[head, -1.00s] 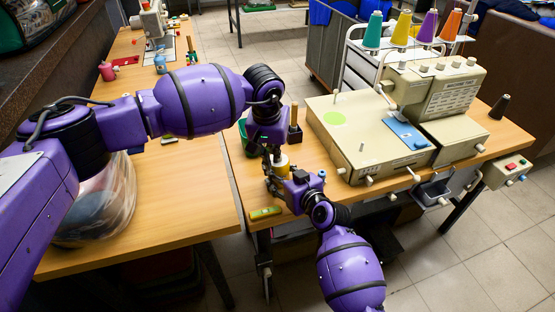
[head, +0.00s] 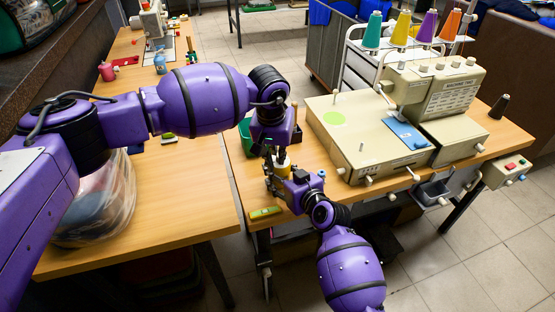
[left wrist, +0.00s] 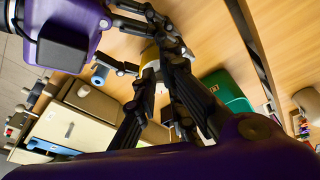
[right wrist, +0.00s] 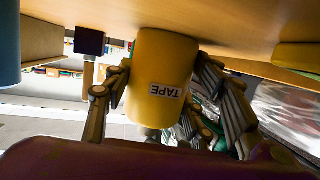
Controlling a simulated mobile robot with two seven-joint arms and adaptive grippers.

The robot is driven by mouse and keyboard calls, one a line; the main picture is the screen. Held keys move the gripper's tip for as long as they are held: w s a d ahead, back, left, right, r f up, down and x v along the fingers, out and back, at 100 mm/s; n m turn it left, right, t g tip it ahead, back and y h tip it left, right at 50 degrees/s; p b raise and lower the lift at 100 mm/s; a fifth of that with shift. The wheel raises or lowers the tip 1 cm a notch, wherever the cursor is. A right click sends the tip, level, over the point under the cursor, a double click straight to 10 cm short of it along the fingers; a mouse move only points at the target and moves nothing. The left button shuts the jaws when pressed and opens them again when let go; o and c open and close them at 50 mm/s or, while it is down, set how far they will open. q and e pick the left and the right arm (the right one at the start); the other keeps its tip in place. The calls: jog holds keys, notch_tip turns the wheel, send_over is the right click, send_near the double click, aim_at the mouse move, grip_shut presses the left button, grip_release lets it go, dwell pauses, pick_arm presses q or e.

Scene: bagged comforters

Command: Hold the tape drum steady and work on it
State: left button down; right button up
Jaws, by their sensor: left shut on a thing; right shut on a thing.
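The tape drum (head: 284,166) is a small yellow cylinder near the front left edge of the sewing table. In the right wrist view the drum (right wrist: 160,75) shows a white TAPE label, upside down in the picture. My right gripper (head: 279,180) is shut around its side, with one finger on each side of it (right wrist: 168,95). My left gripper (head: 276,160) comes down from above and is shut at the drum's upper end. In the left wrist view its fingers (left wrist: 164,75) meet by the drum (left wrist: 149,54); exactly which part they hold is partly hidden.
A green container (head: 247,138) stands close behind the left gripper. A green-yellow block (head: 265,212) lies at the table's front edge. The cream sewing machine (head: 375,140) fills the table to the right. A gap separates the left table (head: 180,205), which holds a clear bag (head: 97,205).

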pick_arm(q)
jog(key=shift+s+d, duration=0.35)
jog(key=shift+s, duration=0.05)
pick_arm(e)
jog(key=shift+a+r, duration=0.35)
jog(key=shift+a, duration=0.15)
jog(key=shift+d+f, duration=0.3)
pick_arm(q)
jog(key=r, duration=0.6)
jog(key=shift+w+a, duration=0.3)
jog(key=shift+a, duration=0.1)
pick_arm(e)
jog(key=shift+f, duration=0.1)
pick_arm(q)
jog(key=shift+f, duration=0.15)
